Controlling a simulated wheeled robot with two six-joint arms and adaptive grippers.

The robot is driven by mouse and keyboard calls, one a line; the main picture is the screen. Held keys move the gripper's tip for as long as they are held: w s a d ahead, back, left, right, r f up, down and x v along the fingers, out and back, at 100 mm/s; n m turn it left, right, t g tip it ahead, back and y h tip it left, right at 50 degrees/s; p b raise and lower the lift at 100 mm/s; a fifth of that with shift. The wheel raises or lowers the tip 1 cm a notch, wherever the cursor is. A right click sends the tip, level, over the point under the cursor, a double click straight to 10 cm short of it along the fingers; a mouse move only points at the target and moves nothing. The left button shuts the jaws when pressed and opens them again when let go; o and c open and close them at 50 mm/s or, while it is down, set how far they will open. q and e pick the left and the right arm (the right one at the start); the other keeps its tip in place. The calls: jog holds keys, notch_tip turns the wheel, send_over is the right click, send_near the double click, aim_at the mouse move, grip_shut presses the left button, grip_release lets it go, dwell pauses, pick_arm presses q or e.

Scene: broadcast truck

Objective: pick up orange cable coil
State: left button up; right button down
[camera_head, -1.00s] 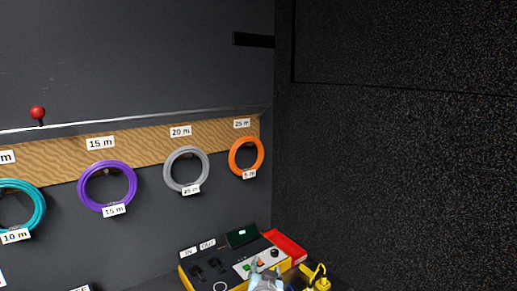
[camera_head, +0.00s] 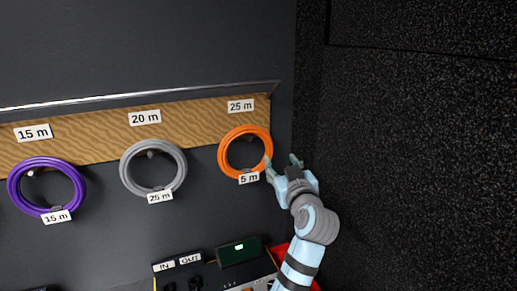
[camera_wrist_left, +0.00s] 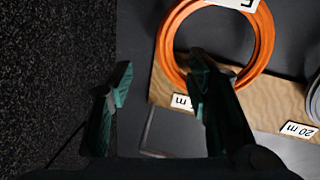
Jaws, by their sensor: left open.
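The orange cable coil (camera_head: 224,155) hangs on the wood strip under a "25 m" label and carries a "5 m" tag. My left gripper (camera_head: 282,167) is open and empty at the coil's lower right edge, with one fingertip very near or over the rim. In the left wrist view the coil (camera_wrist_left: 264,38) is at the top right. There the open gripper (camera_wrist_left: 160,84) has one finger in front of the coil's lower left part and the other over dark wall. Contact cannot be told. My right gripper is not in view.
A grey coil (camera_head: 128,168) and a purple coil (camera_head: 14,190) hang to the left on the wood strip (camera_head: 90,137). A black textured wall (camera_head: 420,150) stands close on the right. A console with a small green-lit screen (camera_head: 238,250) is below.

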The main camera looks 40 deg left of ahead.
aim_at(270, 145)
pick_arm(q)
jog(key=a, duration=0.1)
jog(key=w+a+r, duration=0.1)
jog(key=a, duration=0.1)
jog(key=a+p, duration=0.1)
jog(key=a, duration=0.1)
jog(key=shift+w+a+r, duration=0.15)
jog(key=shift+w, duration=0.25)
jog(key=x, duration=0.2)
jog(key=p+x, duration=0.1)
jog(key=x, duration=0.1)
jog(key=w+x, duration=0.1)
jog(key=x, duration=0.1)
jog(key=shift+d+f+p, duration=0.25)
jog(key=shift+d+p, duration=0.15)
jog(key=shift+d, duration=0.05)
jog(key=shift+w+a, duration=0.15)
jog(key=shift+a, duration=0.1)
jog(key=shift+s, duration=0.25)
jog(key=shift+a, duration=0.1)
jog(key=c, duration=0.3)
jog(key=shift+w, duration=0.1)
grip_shut()
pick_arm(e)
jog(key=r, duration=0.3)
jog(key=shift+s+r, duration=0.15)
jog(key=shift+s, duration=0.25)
